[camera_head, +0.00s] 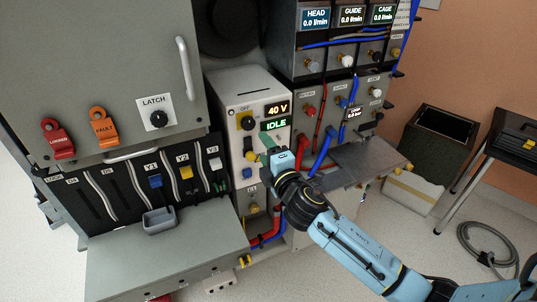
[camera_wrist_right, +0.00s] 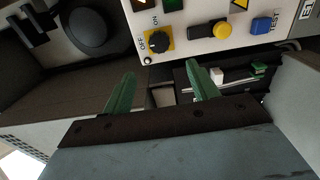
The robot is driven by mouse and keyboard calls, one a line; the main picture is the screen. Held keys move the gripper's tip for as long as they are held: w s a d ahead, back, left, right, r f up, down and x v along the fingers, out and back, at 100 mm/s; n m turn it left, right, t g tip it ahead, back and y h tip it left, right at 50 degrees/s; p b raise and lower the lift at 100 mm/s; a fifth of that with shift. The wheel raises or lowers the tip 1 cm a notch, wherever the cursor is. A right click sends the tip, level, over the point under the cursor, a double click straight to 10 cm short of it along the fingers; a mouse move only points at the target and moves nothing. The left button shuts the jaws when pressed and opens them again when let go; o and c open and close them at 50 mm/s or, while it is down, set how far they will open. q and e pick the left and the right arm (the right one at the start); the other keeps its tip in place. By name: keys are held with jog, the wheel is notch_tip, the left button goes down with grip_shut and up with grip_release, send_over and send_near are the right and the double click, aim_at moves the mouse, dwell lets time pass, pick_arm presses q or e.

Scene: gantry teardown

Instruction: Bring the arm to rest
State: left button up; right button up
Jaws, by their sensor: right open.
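My right arm (camera_head: 350,248) reaches in from the lower right in the head view. Its right gripper (camera_head: 268,145) is at the front of the white control box (camera_head: 235,87), which has a 40 V display and an IDLE display. In the wrist view the two green fingers of the right gripper (camera_wrist_right: 161,76) stand apart with nothing between them. Beyond them are the OFF/ON rotary switch (camera_wrist_right: 157,42), a yellow button (camera_wrist_right: 223,29) and a blue TEST button (camera_wrist_right: 262,25). Whether the fingers touch the box I cannot tell. My left gripper is not in view.
A grey cabinet with a LATCH knob (camera_head: 158,119) and red (camera_head: 57,138) and orange tags stands left. Hoses and a metal shelf (camera_head: 370,160) are right. A dark bin (camera_head: 437,135) and open floor lie farther right.

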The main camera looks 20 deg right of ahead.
jog(key=shift+s, duration=0.7)
jog(key=s+d+f+m+g+b, duration=0.1)
jog(key=s+f+m+g, duration=0.2)
jog(key=f, duration=1)
jog(key=s+d+f+m+g+b, duration=0.1)
jog(key=s+f+m+g, duration=0.15)
jog(key=s+f, duration=0.65)
jog(key=s+d+f+m+g+b, duration=0.1)
jog(key=d+f+m+g, duration=0.15)
jog(key=f, duration=1.35)
jog(key=s+a+f+m+g, duration=0.1)
jog(key=s+f+m+g, duration=0.1)
jog(key=s+f, duration=0.5)
jog(key=s+f+m+g+b, duration=0.1)
jog(key=s+f+m+g, duration=0.2)
jog(key=s, duration=1.4)
jog(key=s+a+f+m+g+b, duration=0.1)
jog(key=s+f+g, duration=0.3)
jog(key=s+f, duration=0.6)
jog(key=s+m, duration=0.1)
jog(key=s, duration=0.1)
jog(key=shift+s+a+f+m, duration=0.35)
jog(key=shift+m, duration=0.05)
